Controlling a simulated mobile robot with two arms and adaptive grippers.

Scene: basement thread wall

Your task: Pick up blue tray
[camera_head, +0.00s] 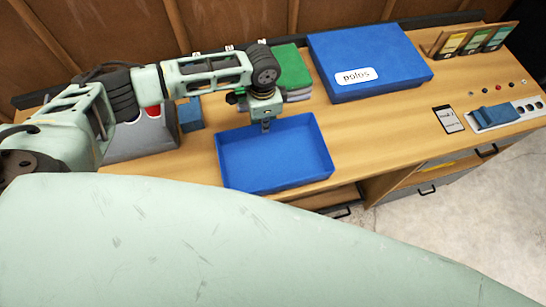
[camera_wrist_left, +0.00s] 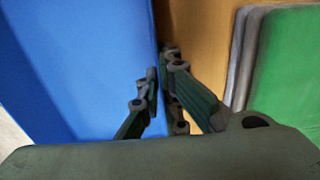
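The blue tray (camera_head: 295,165) is an open, shallow rectangular box at the front of the wooden desk, apparently resting on it. My left gripper (camera_head: 267,126) points down at the middle of the tray's far wall. In the left wrist view the tray (camera_wrist_left: 85,70) fills the left side. There the left gripper's fingertips (camera_wrist_left: 160,78) are close together, one on each side of the tray's rim, and look shut on it. Exact contact is hard to see. My right gripper is not in view.
On the desk (camera_head: 385,125) a large blue box lid labelled "polos" (camera_head: 375,55) lies to the right. Green and grey folded items (camera_head: 292,70) sit just behind the gripper. A small blue box (camera_head: 190,114) stands left of the tray. A phone-like card (camera_head: 448,119) lies right.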

